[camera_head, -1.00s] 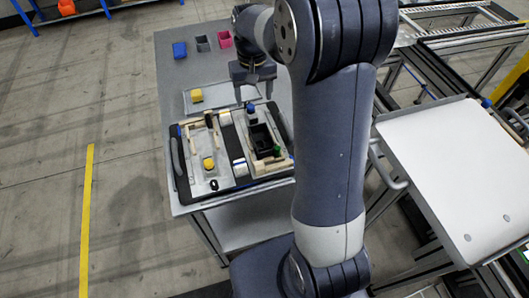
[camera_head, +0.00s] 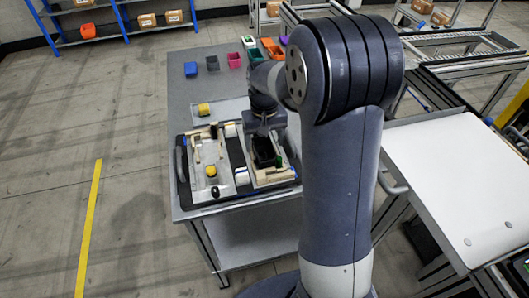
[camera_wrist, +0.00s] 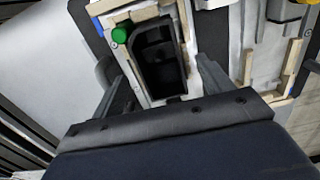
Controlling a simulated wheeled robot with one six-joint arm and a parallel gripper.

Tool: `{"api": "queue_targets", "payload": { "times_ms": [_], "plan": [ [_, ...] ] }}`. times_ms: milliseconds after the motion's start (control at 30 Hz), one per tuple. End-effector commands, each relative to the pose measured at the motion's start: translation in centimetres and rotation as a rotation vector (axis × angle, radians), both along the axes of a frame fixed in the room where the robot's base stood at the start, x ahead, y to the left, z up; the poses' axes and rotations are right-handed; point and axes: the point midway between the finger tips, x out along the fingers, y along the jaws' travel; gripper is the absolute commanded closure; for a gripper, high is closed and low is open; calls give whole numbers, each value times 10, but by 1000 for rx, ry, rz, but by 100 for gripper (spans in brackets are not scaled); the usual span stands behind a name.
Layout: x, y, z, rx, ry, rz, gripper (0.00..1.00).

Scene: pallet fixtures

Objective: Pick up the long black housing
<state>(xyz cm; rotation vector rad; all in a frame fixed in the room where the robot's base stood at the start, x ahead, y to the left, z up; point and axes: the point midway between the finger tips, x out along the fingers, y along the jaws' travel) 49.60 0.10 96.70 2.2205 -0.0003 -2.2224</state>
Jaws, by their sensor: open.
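The long black housing (camera_wrist: 158,72) is an open, hollow box. It sits in a fixture framed by light wooden strips on the pallet (camera_head: 198,204). In the head view the housing (camera_head: 264,152) shows just below my gripper (camera_head: 264,136), partly covered by it. In the wrist view my gripper (camera_wrist: 166,92) is open, with one finger left and one finger right of the housing's near end. The fingers look apart from the housing. How high they are above it I cannot tell.
A green round part (camera_wrist: 121,34) sits beside the housing. A yellow part (camera_head: 211,171) and a black part (camera_head: 215,192) lie in the left fixture. Another yellow part (camera_head: 204,109) is on a plate behind.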

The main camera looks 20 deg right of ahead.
Motion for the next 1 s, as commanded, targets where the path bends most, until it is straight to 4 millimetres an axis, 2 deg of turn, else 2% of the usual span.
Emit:
{"api": "queue_targets", "payload": {
  "times_ms": [133, 400, 1000],
  "plan": [
    [0, 0, -16, 0, 1, 0, 25],
    [0, 0, -19, 0, -1, 0, 26],
    [0, 0, -18, 0, -1, 0, 75]
  ]
}}
